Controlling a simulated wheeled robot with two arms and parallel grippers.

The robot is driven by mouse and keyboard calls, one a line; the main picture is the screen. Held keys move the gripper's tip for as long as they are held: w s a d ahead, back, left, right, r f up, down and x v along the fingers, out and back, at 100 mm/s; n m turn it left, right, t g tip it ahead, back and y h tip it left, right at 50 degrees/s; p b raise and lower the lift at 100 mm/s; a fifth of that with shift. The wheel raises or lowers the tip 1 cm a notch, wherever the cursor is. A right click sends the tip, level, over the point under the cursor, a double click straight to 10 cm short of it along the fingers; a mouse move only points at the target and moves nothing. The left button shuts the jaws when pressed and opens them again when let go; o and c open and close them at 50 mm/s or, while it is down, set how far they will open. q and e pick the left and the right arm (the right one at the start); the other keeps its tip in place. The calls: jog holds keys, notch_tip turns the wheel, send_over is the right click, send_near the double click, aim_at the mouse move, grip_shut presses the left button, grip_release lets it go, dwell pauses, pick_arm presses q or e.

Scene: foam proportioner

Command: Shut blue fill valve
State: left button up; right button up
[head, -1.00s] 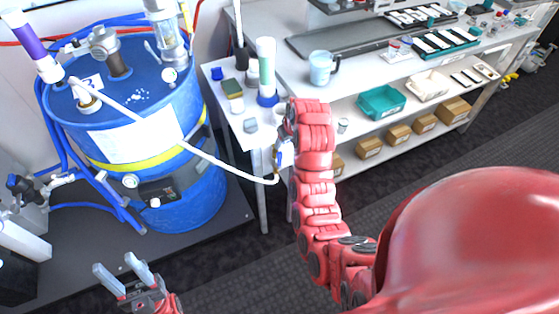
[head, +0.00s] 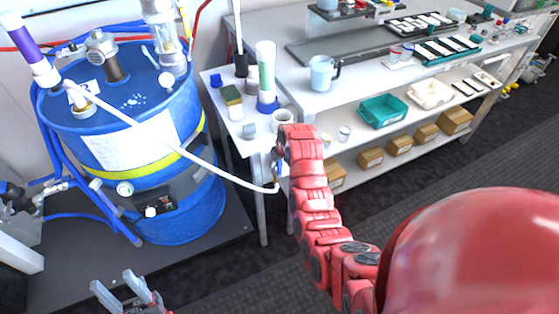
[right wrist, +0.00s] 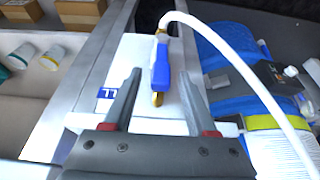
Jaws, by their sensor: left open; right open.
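The blue fill valve (right wrist: 160,66) has a blue lever and brass ends, and it hangs at the end of a white hose. In the right wrist view it lies between the two fingers of my right gripper (right wrist: 160,76), which are spread with a gap on each side. Whether the fingers are level with the lever in depth I cannot tell. In the head view my right arm mostly hides the valve and the right gripper. The white hose (head: 205,160) runs there from the blue drum (head: 185,215). My left gripper (head: 114,284) is open and empty at the bottom left.
A small side table (head: 215,85) with bottles and a cup stands beside the drum. A long white bench (head: 305,95) with trays and boxes stands behind my right arm. The dark floor (head: 235,275) in front is clear.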

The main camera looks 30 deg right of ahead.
grip_shut()
dwell(1.4)
